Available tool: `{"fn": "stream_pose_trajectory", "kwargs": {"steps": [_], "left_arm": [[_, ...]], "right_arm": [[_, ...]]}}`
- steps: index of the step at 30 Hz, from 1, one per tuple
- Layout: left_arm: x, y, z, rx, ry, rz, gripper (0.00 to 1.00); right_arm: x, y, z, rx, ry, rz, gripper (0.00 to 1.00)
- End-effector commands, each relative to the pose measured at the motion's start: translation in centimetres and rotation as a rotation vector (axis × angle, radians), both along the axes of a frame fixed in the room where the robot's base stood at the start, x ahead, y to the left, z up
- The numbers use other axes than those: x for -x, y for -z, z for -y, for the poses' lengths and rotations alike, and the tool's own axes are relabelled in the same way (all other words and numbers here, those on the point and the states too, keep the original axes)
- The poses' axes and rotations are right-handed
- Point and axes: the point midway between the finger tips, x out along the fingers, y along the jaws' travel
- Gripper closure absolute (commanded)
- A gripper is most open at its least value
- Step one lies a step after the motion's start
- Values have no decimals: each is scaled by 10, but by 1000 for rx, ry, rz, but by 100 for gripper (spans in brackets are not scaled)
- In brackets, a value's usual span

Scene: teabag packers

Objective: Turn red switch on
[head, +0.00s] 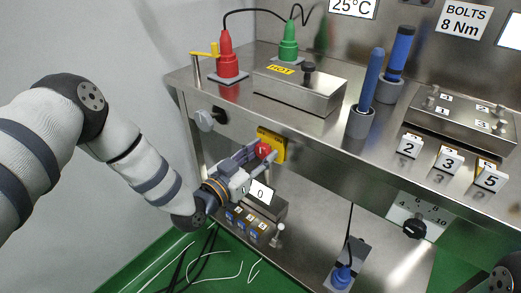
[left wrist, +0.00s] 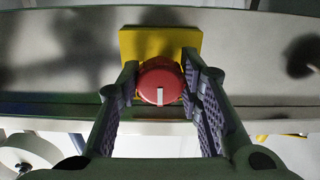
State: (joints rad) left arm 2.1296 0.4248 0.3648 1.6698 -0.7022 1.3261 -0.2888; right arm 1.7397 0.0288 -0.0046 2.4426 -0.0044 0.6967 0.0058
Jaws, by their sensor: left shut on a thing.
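The red switch (head: 263,151) is a round knob on a yellow plate (head: 275,141) on the front face of the steel bench. In the left wrist view the red switch (left wrist: 160,82) sits in front of the yellow plate (left wrist: 160,42), and its white mark shows at the lower part of its face. My left gripper (head: 257,152) is shut on the red switch, with one finger on each side of it. The left wrist view shows both fingers (left wrist: 160,80) around the knob. My right gripper is not in view.
A red plug (head: 226,58) and a green plug (head: 289,42) stand on the bench top beside a steel box (head: 318,97). Blue-handled tools (head: 372,80) stand to the right. A white knob (head: 206,120) is left of the switch. A lower shelf (head: 310,240) holds a display box (head: 261,193).

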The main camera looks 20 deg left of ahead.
Motion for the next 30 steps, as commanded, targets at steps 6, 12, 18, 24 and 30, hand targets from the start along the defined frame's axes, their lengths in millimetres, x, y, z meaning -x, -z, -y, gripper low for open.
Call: {"fn": "stream_pose_trajectory", "kwargs": {"steps": [6,12,18,24,30], "left_arm": [[0,-3,0,-192,3,71,95],[0,-3,0,-367,2,135,95],[-1,-3,-1,-524,2,192,95],[-1,-2,-2,-646,1,236,95],[-1,-1,-3,-727,-1,263,95]], "right_arm": [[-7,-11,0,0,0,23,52],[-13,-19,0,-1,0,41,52],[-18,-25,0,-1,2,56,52],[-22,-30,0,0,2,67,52],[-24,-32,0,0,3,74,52]]}}
